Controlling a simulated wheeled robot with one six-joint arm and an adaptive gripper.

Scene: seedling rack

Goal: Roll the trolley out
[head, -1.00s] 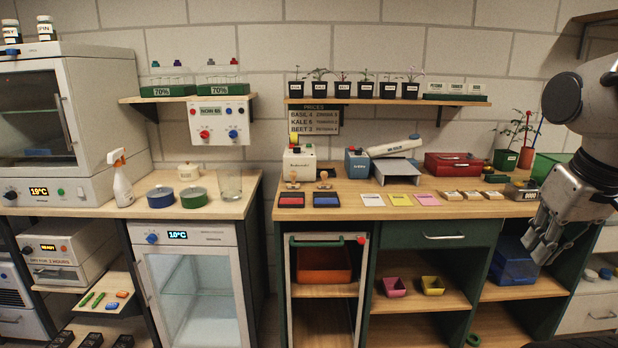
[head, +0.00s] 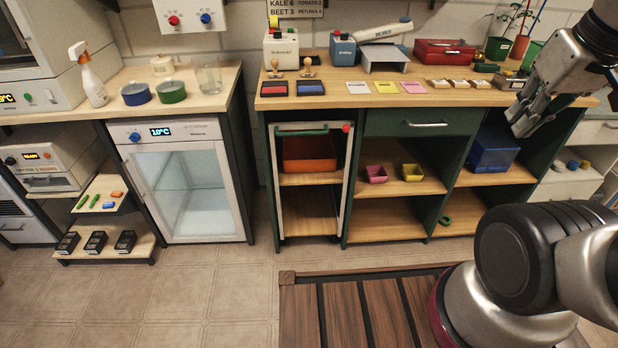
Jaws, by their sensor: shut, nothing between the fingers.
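The trolley (head: 344,190) is a tall, narrow pale-framed unit tucked into the left bay under the wooden workbench. It has a green handle bar (head: 300,131) across its top front and a red knob (head: 346,128) at the top right corner. An orange-red bin (head: 309,152) sits on its upper wooden shelf, and the lower shelf looks empty. My gripper (head: 519,118) is shut and empty. It hangs at the right, in front of the bench's right end, well apart from the trolley and its handle.
The tiled floor (head: 215,285) in front of the trolley is clear on the left. A slatted wooden platform (head: 340,315) lies on the floor ahead of the bench, under my base. A glass-door fridge (head: 190,190) stands left of the bench with a gap between.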

